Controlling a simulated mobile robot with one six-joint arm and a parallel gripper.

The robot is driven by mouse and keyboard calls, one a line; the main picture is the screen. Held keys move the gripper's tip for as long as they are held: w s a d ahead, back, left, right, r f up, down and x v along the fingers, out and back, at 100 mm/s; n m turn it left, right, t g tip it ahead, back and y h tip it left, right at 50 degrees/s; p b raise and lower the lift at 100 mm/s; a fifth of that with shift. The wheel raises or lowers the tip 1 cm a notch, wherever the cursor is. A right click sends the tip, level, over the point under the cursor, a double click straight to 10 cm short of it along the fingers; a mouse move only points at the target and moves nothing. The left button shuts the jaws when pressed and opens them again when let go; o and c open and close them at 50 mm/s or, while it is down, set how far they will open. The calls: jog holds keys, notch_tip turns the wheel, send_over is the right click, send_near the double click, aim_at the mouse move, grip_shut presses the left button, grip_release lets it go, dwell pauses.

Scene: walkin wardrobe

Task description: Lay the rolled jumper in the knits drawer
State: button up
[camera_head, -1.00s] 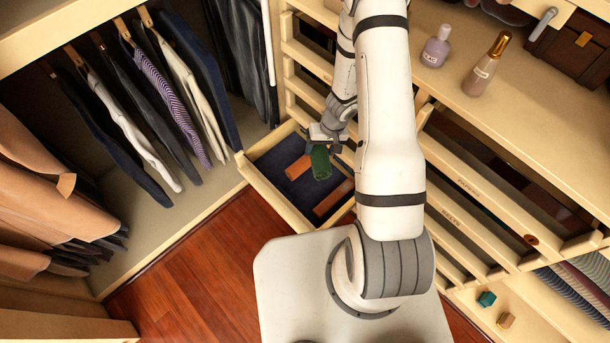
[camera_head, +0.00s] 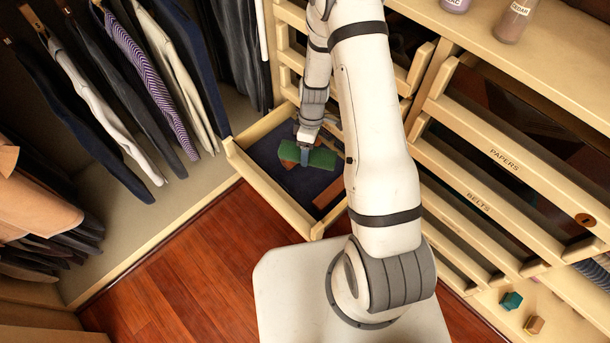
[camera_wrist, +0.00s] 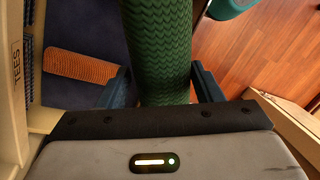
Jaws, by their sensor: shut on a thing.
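The rolled jumper is a green ribbed knit roll (camera_head: 323,158), also large in the wrist view (camera_wrist: 158,50). My gripper (camera_head: 305,156) is shut on it, with a blue finger on either side of the roll in the wrist view (camera_wrist: 158,88). The open drawer (camera_head: 268,193) has pale wooden walls and a dark blue lining. The roll is over the drawer's inside, lying crosswise in the head view. I cannot tell whether it touches the drawer floor.
Shut drawers marked PAPERS (camera_head: 505,160) and BELTS (camera_head: 478,201) are to the right. Hanging clothes (camera_head: 150,85) are at the left. The wooden floor (camera_head: 190,260) in front is clear.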

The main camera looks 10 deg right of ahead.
jog(key=f+n+h+b, duration=0.1)
jog(key=f+n+b, duration=0.3)
jog(key=f+b, duration=0.2)
jog(key=d+f+n+h+b, duration=0.1)
jog(key=f+n+b, duration=0.3)
jog(key=f+b, duration=0.3)
jog(key=w+d+f+n+b, duration=0.1)
jog(key=f+n+b, duration=0.3)
jog(key=f+b, duration=0.2)
notch_tip(320, 180, down, 2)
jog(key=shift+d+f+h+b, duration=0.1)
jog(key=shift+d+h+b, duration=0.05)
jog(key=shift+h+b, duration=0.2)
jog(key=shift+c, duration=0.4)
jog(key=o, duration=0.9)
jog(key=shift+f, duration=0.1)
jog(key=o, duration=0.3)
